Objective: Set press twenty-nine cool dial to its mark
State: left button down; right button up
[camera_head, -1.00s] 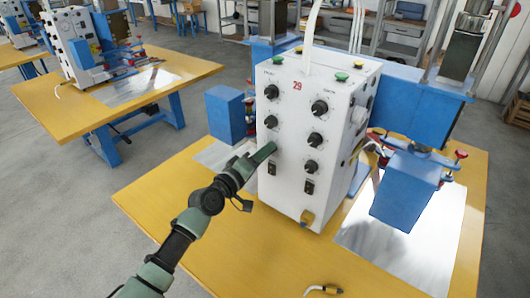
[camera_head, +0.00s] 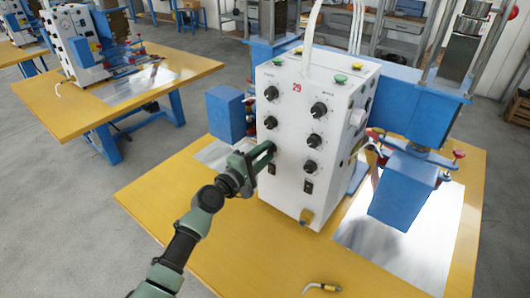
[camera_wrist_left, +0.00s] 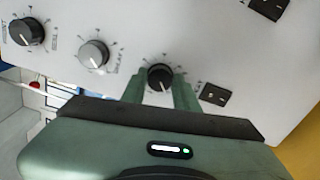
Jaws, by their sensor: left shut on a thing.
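The white press control box (camera_head: 296,150) bears a red number 29. Its front has two columns of black dials above small switches. My left gripper (camera_head: 267,152) is at the lowest dial of the left column, which it mostly hides in the head view. In the left wrist view my two green fingers (camera_wrist_left: 160,88) are shut on this dial (camera_wrist_left: 160,76), one on each side. Its white pointer line shows, tilted in the picture. Two other dials (camera_wrist_left: 93,54) (camera_wrist_left: 27,32) sit in line with it. The labels are too small to read surely. My right gripper is not in view.
The box stands on a yellow table (camera_head: 260,262) with a blue press head (camera_head: 404,188) at the right and a blue block (camera_head: 226,113) at the left. A switch (camera_wrist_left: 214,95) sits close beside the held dial. A short cable end (camera_head: 322,287) lies at the table front.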

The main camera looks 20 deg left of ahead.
pick_arm(q)
jog(key=shift+f, duration=0.1)
dwell(0.4)
jog(key=c, duration=1.1)
grip_release()
jog(key=shift+s, duration=0.1)
jog(key=b+v, duration=0.1)
jog(key=v, duration=0.6)
jog(key=shift+s+a, duration=0.2)
jog(key=shift+s, duration=0.1)
